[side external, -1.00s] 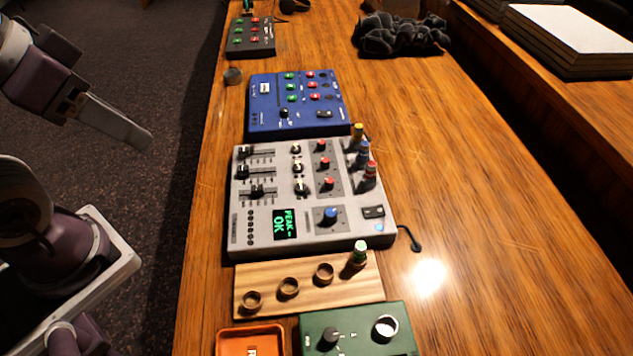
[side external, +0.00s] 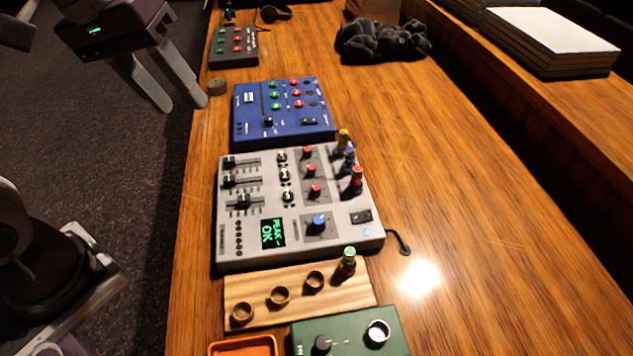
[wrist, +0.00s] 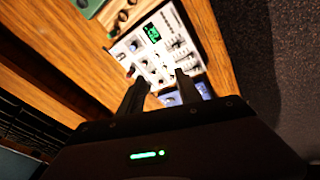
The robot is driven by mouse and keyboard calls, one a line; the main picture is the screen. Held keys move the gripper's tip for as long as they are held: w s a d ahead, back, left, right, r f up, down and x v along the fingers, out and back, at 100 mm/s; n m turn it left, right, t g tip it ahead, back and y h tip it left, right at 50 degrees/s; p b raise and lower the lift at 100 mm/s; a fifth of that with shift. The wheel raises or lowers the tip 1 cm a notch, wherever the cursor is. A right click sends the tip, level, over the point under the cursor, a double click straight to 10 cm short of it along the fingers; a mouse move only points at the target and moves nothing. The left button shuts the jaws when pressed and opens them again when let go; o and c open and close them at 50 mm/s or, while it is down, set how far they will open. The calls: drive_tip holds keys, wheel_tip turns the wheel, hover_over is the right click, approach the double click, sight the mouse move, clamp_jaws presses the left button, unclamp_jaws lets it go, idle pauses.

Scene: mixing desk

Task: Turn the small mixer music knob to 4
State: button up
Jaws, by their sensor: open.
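Three mixers stand in a row on the wooden desk: a large grey one (side external: 262,207) with a green "PEAK OK" display, a smaller blue one (side external: 248,112) with red and green knobs and one black knob (side external: 268,122), and a small black one (side external: 235,60) at the far end with red and green knobs. Knob labels are too small to read, so I cannot tell which is the music knob. My gripper (side external: 180,106) is open and empty, in the air left of the desk edge beside the blue mixer. In the wrist view its fingers (wrist: 160,78) overlap the grey mixer (wrist: 150,62); part of the blue mixer (wrist: 172,99) shows between them.
A wooden strip (side external: 340,297) with ring holders and a green-topped plug, a green box (side external: 360,345) and an orange tray (side external: 215,348) stand in front.

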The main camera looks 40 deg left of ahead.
drive_tip(key=w+d+f+n+g, duration=0.1)
drive_tip(key=w+d+f+n, duration=0.15)
drive_tip(key=w, duration=0.25)
drive_tip(key=w+d+f+n+g, duration=0.1)
drive_tip(key=w+f+n, duration=0.15)
drive_tip(key=w, duration=0.35)
drive_tip(key=n+g+y, duration=0.1)
drive_tip(key=n+g, duration=0.1)
drive_tip(key=n, duration=0.4)
hover_over(316, 187)
wheel_tip(316, 187, down, 15)
drive_tip(key=shift+w+f, duration=0.15)
drive_tip(key=shift+f, duration=0.05)
wheel_tip(316, 187, down, 7)
drive_tip(key=shift+r, duration=0.1)
drive_tip(key=shift+f, duration=0.4)
drive_tip(key=shift+c, duration=0.2)
clamp_jaws()
